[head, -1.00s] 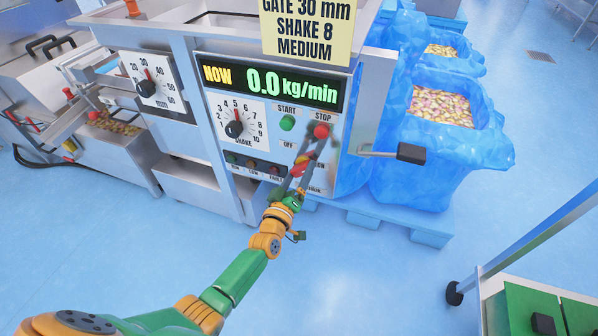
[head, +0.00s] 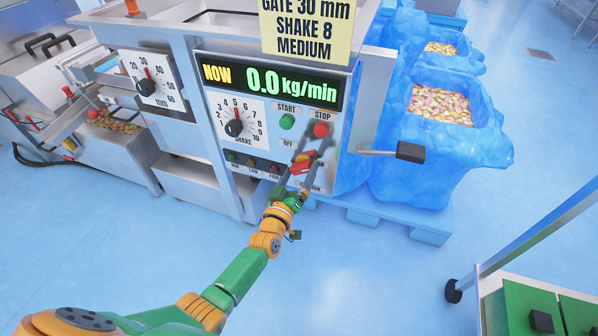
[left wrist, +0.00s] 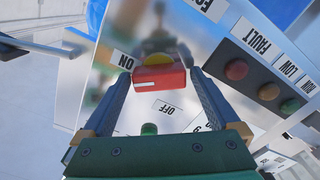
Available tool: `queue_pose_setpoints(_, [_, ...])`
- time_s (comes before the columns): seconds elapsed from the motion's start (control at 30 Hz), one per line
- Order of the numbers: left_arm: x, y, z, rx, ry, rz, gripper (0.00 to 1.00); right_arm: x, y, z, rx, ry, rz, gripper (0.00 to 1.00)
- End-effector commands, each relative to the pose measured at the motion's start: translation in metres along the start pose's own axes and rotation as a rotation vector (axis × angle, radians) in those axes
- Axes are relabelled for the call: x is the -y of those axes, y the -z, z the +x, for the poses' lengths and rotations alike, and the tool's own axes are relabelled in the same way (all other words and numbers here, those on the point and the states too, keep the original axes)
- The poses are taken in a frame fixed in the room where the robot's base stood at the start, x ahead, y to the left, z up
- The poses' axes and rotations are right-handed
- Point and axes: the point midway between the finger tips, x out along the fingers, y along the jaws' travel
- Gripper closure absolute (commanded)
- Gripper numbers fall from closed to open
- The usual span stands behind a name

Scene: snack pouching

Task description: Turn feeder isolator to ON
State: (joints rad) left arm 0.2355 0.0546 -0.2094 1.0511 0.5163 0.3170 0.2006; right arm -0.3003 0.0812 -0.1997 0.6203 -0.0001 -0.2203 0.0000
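The feeder isolator, a red handle on a yellow base (head: 302,163), sits on the front panel below the STOP button. It also shows in the left wrist view (left wrist: 158,77), lying level across that picture. The OFF label (head: 288,143) is at its upper left and the ON label (left wrist: 123,61) shows beside it in the left wrist view. My left gripper (head: 312,142) is open, with one finger on each side of the handle. A gap seems to show beside each finger; contact cannot be told. My right gripper is not in view.
The green START button (head: 287,122) and red STOP button (head: 321,130) are close above. The shake dial (head: 234,128) is to the left, with small lamps (head: 253,163) below it. A black-ended lever (head: 410,151) sticks out to the right. Blue-lined bins (head: 480,140) stand behind it.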

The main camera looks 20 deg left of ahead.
Motion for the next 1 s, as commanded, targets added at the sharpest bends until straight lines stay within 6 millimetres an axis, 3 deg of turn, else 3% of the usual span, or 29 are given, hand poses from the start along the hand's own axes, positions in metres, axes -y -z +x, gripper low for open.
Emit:
queue_pose_setpoints(0.27, [-0.001, 0.003, -0.005, -0.003, -0.001, -0.002, 0.0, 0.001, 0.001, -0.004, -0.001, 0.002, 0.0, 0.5])
queue_pose_setpoints(0.5, [-0.001, 0.002, -0.055, 0.0, 0.001, -0.001, 0.0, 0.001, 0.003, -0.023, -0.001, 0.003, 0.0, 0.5])
queue_pose_setpoints(0.6, [-0.001, 0.001, -0.067, 0.0, 0.0, -0.001, 0.0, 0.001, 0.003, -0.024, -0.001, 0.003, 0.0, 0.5])
queue_pose_setpoints(1.0, [0.0, 0.0, -0.071, -0.002, -0.001, -0.001, 0.0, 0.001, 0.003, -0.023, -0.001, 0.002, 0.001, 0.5])
